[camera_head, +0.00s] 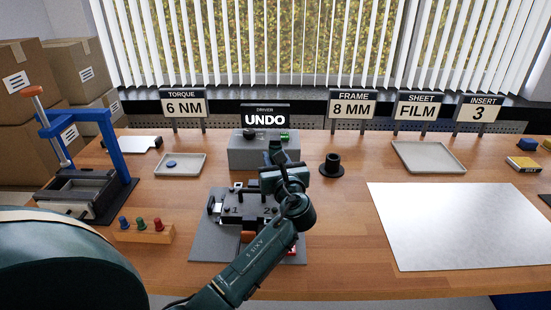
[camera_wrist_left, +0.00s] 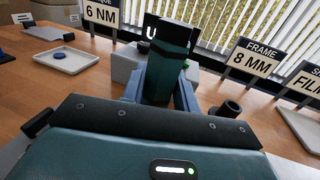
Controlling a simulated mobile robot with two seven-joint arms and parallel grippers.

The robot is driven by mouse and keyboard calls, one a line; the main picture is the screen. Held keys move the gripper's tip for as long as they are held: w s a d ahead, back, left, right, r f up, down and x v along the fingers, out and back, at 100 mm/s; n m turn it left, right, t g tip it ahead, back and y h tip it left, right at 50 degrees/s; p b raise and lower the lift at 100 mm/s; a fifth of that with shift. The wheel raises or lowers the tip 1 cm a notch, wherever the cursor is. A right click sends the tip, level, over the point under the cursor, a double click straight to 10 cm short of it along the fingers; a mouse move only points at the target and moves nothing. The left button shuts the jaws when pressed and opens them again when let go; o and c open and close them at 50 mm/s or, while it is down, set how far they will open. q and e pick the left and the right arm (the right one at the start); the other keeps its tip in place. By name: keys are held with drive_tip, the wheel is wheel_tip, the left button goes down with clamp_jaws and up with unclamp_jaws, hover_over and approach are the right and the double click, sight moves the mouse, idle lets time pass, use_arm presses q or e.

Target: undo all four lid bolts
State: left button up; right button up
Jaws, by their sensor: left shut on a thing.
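My left gripper (camera_head: 283,172) is above the far right part of the black lid (camera_head: 235,205). It is shut on a dark teal driver (camera_wrist_left: 172,65) with a black top, upright between the fingers in the left wrist view. The lid is on a grey base plate (camera_head: 207,245), with the numbers 1 and 2 readable. My arm and gripper hide the lid's right side, and the bolts are too small to make out clearly. I cannot tell whether the driver touches a bolt. A grey driver station (camera_head: 245,157) stands behind, under a sign (camera_head: 265,118) reading UNDO. My right gripper is not in view.
A blue press (camera_head: 125,160) and a wooden block (camera_head: 145,233) with coloured pegs stand left. A small tray (camera_head: 180,170) holds a blue disc. A black flanged cylinder (camera_head: 332,165) stands right of the station. A large pale sheet (camera_head: 455,225) covers the right; an empty tray (camera_head: 455,165) lies behind.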

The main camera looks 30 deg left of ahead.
sight(276, 151)
use_arm(q)
drive_tip(key=shift+f, duration=0.15)
drive_tip(key=shift+s+f+p, duration=0.1)
drive_tip(key=shift+f+p, duration=0.2)
idle(1.1)
drive_tip(key=shift+d+r+p, duration=0.1)
drive_tip(key=shift+p, duration=0.25)
drive_tip(key=shift+r+p, duration=2.1)
drive_tip(key=shift+p, duration=0.2)
drive_tip(key=shift+a, duration=0.2)
